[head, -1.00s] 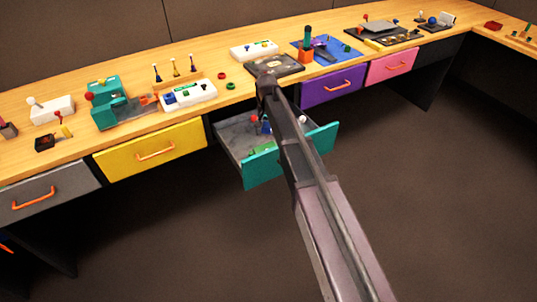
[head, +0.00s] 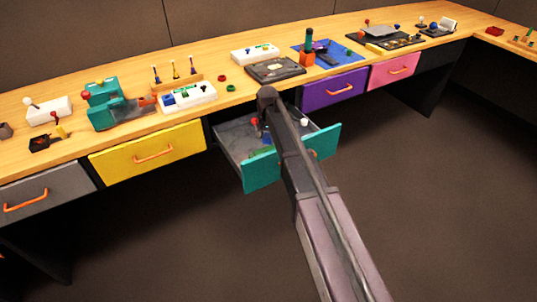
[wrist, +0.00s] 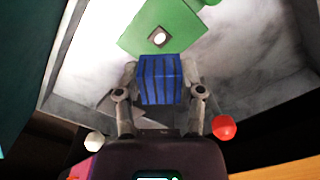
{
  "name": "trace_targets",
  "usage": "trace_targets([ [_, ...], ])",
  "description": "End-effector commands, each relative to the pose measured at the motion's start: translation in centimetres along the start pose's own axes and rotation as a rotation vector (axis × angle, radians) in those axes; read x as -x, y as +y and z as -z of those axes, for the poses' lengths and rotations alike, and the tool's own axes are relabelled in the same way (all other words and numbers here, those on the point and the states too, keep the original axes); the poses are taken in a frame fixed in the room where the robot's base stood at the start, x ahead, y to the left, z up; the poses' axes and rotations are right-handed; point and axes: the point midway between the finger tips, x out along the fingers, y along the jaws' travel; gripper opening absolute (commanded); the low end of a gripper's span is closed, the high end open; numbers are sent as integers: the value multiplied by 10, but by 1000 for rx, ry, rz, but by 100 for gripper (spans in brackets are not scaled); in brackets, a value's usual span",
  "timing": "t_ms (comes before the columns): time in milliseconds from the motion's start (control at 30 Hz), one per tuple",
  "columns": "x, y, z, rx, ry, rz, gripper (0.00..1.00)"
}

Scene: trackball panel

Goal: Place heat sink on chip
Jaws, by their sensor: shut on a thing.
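The heat sink is a blue ribbed block (wrist: 160,90) between the two fingers of my gripper (wrist: 160,76) in the wrist view. My gripper is shut on it. Beyond the heat sink lies a green board (wrist: 190,22) with a small dark square chip (wrist: 157,38) that has a bright spot in its middle. The heat sink appears apart from the chip, over the near edge of the board; the height between them is hard to judge. In the head view my arm largely hides the gripper, and a bit of blue (head: 267,141) shows inside the open drawer.
The open drawer has a teal front (head: 262,172) and grey inside. A red ball (wrist: 223,127) and a white ball (wrist: 95,141) flank the gripper in the wrist view. The drawer walls are close. A dark panel (head: 275,70) lies on the wooden desk above.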

Motion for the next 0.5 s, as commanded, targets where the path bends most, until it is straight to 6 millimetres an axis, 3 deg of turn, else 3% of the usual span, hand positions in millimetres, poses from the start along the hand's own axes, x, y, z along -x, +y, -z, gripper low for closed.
trace_targets([
  [33, -10, 0, 0, 0, 0, 0, 3],
  [200, -19, 0, 0, 0, 0, 0, 3],
  [500, -20, 0, 0, -1, 0, 0, 3],
])
